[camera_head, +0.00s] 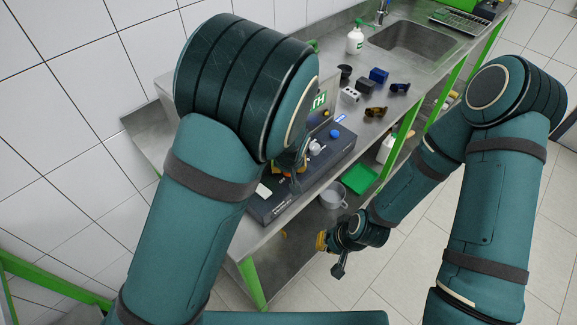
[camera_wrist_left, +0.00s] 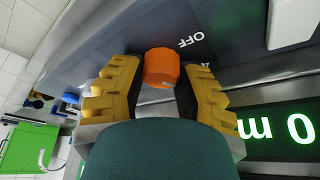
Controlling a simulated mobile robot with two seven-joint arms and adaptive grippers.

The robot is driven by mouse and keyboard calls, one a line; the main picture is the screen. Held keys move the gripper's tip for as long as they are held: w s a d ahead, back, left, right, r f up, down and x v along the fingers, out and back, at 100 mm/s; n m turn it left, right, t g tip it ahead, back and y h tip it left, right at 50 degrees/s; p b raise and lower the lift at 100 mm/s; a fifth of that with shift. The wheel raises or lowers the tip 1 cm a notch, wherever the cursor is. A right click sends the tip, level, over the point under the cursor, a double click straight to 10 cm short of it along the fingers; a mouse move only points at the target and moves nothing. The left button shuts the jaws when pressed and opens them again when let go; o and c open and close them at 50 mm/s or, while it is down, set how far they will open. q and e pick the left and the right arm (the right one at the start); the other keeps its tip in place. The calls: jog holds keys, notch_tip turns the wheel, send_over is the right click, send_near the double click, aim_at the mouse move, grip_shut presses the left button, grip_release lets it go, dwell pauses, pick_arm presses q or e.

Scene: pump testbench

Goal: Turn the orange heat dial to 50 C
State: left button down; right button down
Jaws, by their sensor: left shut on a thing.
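The orange heat dial (camera_wrist_left: 161,67) sits on the dark panel of the testbench in the left wrist view. My left gripper (camera_wrist_left: 160,72) has its yellow ribbed fingers on either side of the dial and is shut on it. White "OFF" lettering is on the panel beside the dial; the dial's pointer cannot be made out. In the head view my left arm hides most of the dial area on the dark testbench box (camera_head: 270,208). My right gripper (camera_head: 332,248) hangs in front of the bench, away from the panel; its finger opening is too small to tell.
A green lit display (camera_wrist_left: 285,128) is close to the dial. A blue knob (camera_head: 335,133) and a white knob (camera_head: 315,146) stand on the box. A green tray (camera_head: 360,179) and a grey pot (camera_head: 333,196) are below the bench top. Several small parts and a white bottle (camera_head: 355,40) stand farther back.

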pick_arm(q)
jog(key=shift+f, duration=0.1)
dwell(0.3)
jog(key=c, duration=0.6)
grip_release()
jog(key=shift+r, duration=0.6)
jog(key=shift+s+v, duration=0.1)
jog(key=shift+v, duration=1.7)
jog(key=shift+s+v, duration=0.15)
jog(key=shift+v, duration=1.65)
jog(key=shift+d+f, duration=0.15)
